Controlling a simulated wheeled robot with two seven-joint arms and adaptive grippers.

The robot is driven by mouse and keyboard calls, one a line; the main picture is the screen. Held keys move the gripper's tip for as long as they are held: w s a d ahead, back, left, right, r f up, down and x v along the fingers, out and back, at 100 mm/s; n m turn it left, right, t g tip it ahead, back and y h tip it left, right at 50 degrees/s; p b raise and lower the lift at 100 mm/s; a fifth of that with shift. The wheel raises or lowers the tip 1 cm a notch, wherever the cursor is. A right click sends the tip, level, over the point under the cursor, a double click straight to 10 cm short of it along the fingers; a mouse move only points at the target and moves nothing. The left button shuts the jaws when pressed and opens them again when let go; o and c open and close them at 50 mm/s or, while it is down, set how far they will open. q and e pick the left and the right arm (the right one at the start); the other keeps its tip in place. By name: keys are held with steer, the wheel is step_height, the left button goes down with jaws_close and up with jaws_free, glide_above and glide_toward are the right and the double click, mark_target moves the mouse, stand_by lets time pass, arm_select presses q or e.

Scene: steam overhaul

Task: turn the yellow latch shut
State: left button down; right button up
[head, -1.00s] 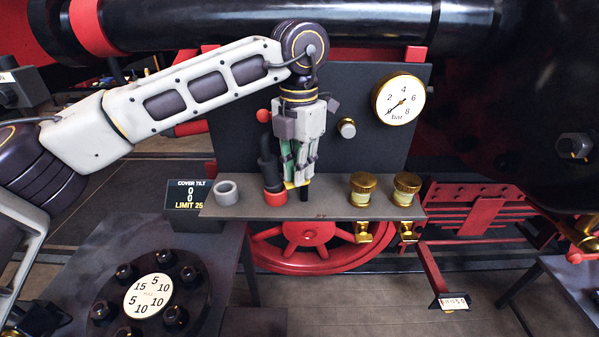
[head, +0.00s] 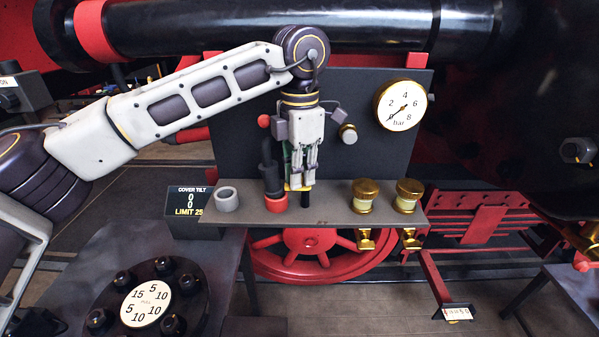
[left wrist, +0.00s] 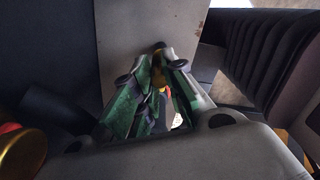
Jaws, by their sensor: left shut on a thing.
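The yellow latch (head: 291,187) shows as a small yellow strip low on the shelf, mostly hidden by my left gripper (head: 299,176). My left gripper points straight down and is shut on the latch. In the left wrist view, a bit of the yellow latch (left wrist: 158,76) shows between the green-padded fingers (left wrist: 160,66). A short black piece (head: 305,198) stands just below the fingertips. How far the latch is turned cannot be told. My right gripper is out of view.
A black pipe with a red collar (head: 276,203) stands close left of the gripper. A grey ring (head: 227,199) and two brass-capped fittings (head: 364,196) share the shelf (head: 330,211). A pressure gauge (head: 402,106) is on the panel behind.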

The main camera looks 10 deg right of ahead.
arm_select(q)
steer(key=c, duration=1.4)
jaws_free()
steer(key=shift+r, duration=6.05)
